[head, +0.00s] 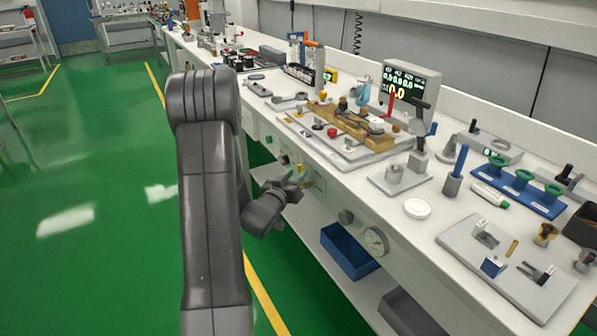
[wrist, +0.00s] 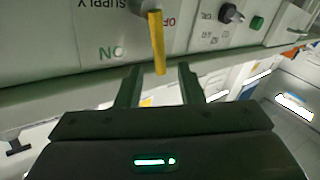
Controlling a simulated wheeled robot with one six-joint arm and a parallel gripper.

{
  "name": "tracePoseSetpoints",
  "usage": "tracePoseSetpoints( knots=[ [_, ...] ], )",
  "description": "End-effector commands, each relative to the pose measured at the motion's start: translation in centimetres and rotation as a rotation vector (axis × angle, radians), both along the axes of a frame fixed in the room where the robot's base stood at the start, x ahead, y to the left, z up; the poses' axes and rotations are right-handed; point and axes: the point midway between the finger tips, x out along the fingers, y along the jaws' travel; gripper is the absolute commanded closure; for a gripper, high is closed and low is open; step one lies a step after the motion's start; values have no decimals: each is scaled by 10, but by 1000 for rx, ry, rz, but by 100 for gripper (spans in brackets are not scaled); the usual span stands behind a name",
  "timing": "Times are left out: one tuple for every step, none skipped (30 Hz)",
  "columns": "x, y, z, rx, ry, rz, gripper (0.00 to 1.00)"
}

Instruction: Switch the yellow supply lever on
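The yellow supply lever (wrist: 157,42) shows in the wrist view, on the pale front panel (wrist: 60,45) of the bench. That view is upside down: the word SUPPLY, the ON label at the left and a partly hidden OFF label just right of the lever read inverted. The lever hangs nearly straight down in the picture. My gripper (wrist: 160,68) is open, with one finger on each side of the lever's tip and visible gaps on both sides. In the head view my gripper (head: 290,187) is at the bench front, close by the small yellow lever (head: 301,167).
A black knob (wrist: 230,13) and a green button (wrist: 257,23) sit right of the lever in the wrist view. In the head view, a round gauge (head: 375,241) and a blue bin (head: 348,252) on the lower shelf lie to the right. Green floor is open at left.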

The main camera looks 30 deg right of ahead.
Motion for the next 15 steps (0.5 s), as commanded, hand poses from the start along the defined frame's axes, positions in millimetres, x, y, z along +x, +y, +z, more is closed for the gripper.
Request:
tracePoseSetpoints(
  knots=[
    [5,-7,0,0,0,-2,66],
    [8,-10,0,0,0,-1,66],
    [11,-13,0,-1,1,0,66],
    [13,-16,0,-1,0,0,66],
    [14,-18,0,-1,1,0,66],
    [16,-20,0,0,1,0,66],
    [17,-21,0,0,2,1,66],
    [18,-22,0,0,2,1,66],
    [19,-23,0,0,1,1,66],
    [19,-23,0,0,1,1,66],
    [19,-24,0,0,1,1,66],
    [20,-24,0,0,1,1,66],
    [20,-24,0,0,1,1,66],
    [20,-24,0,0,1,1,66],
    [19,-23,0,0,1,1,66]
  ],
)
